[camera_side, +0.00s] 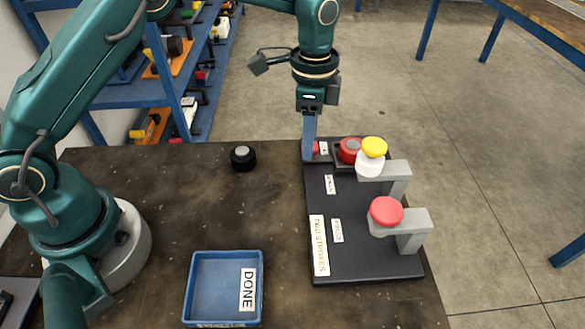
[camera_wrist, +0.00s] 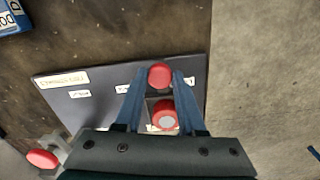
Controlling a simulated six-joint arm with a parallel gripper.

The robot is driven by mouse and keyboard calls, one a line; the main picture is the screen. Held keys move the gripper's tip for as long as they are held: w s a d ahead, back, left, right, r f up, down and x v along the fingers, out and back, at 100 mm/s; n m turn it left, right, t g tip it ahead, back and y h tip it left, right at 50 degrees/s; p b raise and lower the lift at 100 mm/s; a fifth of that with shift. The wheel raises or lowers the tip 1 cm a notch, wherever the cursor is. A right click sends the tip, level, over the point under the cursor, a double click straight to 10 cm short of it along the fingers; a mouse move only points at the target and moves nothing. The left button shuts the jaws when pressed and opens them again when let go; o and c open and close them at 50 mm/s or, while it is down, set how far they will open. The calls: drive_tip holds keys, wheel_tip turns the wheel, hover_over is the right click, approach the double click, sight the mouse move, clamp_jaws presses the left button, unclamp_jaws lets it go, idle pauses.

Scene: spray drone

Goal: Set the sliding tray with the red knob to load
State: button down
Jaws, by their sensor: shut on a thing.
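My gripper (camera_side: 309,150) points down at the far left corner of a black board (camera_side: 365,262). Its blue fingers are shut on the red knob (camera_wrist: 160,75), which shows between the fingertips in the wrist view (camera_wrist: 161,77). In the side view the knob (camera_side: 316,148) is mostly hidden behind the fingers. Right of it, a red cylinder (camera_side: 349,150) sits at the dark sliding tray, much of which is hidden. In the wrist view the cylinder (camera_wrist: 165,116) has a pale round face.
Grey brackets stand on the board's right side: one carries a white piece with a yellow top (camera_side: 374,147), the other a red button (camera_side: 386,211). A blue DONE tray (camera_side: 200,292) and a black round piece (camera_side: 243,157) stand left. Table between them is clear.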

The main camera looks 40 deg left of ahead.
drive_tip(key=shift+w+a, duration=0.2)
drive_tip(key=shift+w, duration=0.1)
drive_tip(key=c, duration=0.8)
unclamp_jaws()
drive_tip(key=o, duration=0.3)
drive_tip(key=shift+s, duration=0.1)
drive_tip(key=shift+r, duration=2.6)
